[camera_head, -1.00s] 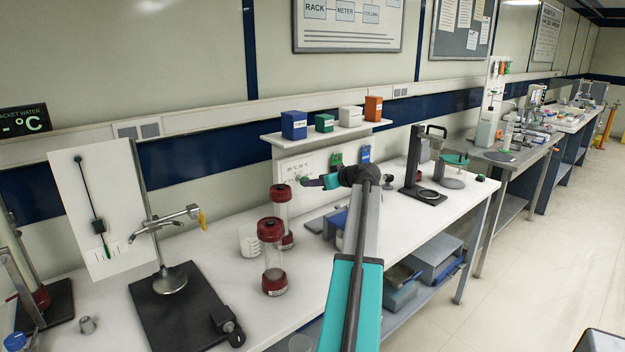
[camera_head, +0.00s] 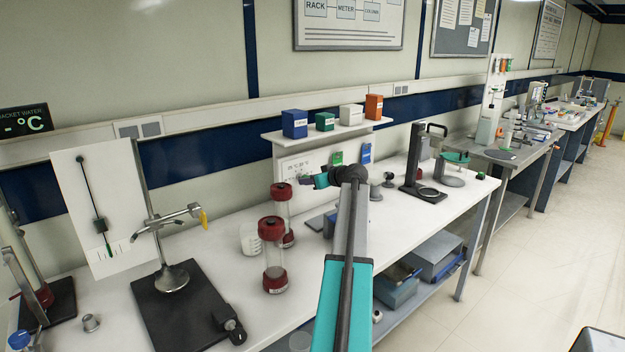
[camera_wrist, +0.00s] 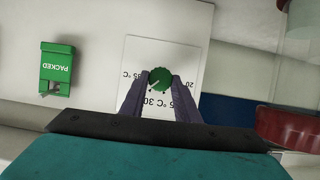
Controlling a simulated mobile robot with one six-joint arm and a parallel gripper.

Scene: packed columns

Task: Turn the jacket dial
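The jacket dial (camera_wrist: 159,78) is a small green round knob on a white plate (camera_wrist: 150,48) with temperature marks, upside down in the wrist view. A pale line on the dial points to the lower left there, roughly between the 30 and 35 marks. My gripper (camera_wrist: 159,83) has its two dark fingers spread, one on each side of the dial. A gap seems to show between the fingers and the knob; I cannot tell if either touches. In the head view my gripper (camera_head: 306,181) is at the wall panel under the shelf, and the dial is hidden.
Red-capped glass columns (camera_head: 272,255) stand on the bench left of my arm. A shelf (camera_head: 325,132) with several small boxes hangs above. A display (camera_head: 24,120) reads "- °C".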

